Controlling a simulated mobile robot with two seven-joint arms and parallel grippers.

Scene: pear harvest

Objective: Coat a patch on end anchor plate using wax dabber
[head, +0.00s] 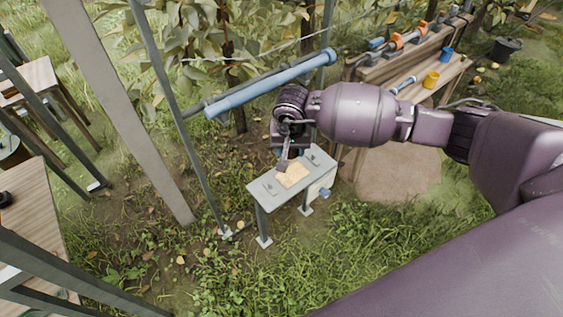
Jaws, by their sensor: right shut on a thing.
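The end anchor plate (322,160) is a grey slab on short legs in the middle of the view, with bolts on top and a tan patch (293,175) at its centre. My right arm comes in from the right. My right gripper (288,135) is over the plate, pointing down and shut on the wax dabber (283,160). The dabber's dark tip is at the patch's upper left edge. I cannot tell if it touches. The fingers and the dabber's upper part are partly hidden by the wrist. My left gripper is not in view.
A blue bar (270,85) on metal posts runs just above and left of my right wrist. A wooden bench (420,85) at the upper right holds tools, a yellow cup (431,80) and a blue cup (446,54). Wooden tables stand at the left. Grass in front is clear.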

